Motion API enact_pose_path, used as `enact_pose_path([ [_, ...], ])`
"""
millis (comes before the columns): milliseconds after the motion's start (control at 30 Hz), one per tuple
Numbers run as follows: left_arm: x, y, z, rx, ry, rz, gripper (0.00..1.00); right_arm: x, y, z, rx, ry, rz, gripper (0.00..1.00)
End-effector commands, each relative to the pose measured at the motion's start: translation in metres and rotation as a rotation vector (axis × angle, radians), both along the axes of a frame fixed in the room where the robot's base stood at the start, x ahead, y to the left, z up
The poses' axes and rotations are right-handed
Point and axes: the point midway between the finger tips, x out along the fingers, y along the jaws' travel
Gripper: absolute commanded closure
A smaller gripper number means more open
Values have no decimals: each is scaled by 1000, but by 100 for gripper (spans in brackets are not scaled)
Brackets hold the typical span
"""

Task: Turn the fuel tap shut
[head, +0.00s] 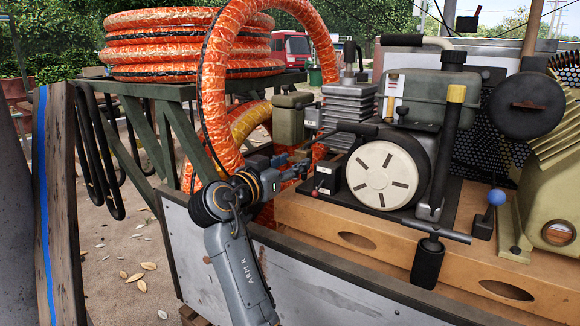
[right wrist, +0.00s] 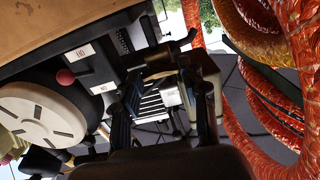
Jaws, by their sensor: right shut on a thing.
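My right gripper (head: 298,170) reaches in from the front of the cart to the engine's left side, below the olive tank-like housing (head: 290,118). It is shut on a small part there, which I take to be the fuel tap. The fingers hide most of that part in the head view, and its handle angle cannot be told. In the right wrist view the gripper (right wrist: 160,78) has its two dark fingers on either side of a shadowed small part below the housing (right wrist: 209,80). My left gripper is not in view.
The engine's white round cover (head: 388,176) and a small black box with a red knob (head: 326,178) stand just right of the gripper. An orange hose (head: 212,90) loops close on the left.

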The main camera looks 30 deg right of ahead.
Motion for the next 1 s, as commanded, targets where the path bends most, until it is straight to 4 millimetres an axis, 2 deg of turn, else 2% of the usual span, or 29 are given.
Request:
enact_pose_path([
  [267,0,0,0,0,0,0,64,0,0,0,1,-3,1,88],
  [300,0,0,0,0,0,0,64,0,0,0,1,-3,1,53],
  [400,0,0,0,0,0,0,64,0,0,0,1,-3,1,34],
  [867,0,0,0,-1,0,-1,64,0,0,0,0,0,0,34],
  [1000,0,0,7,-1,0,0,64,0,0,2,-15,33,-1,34],
])
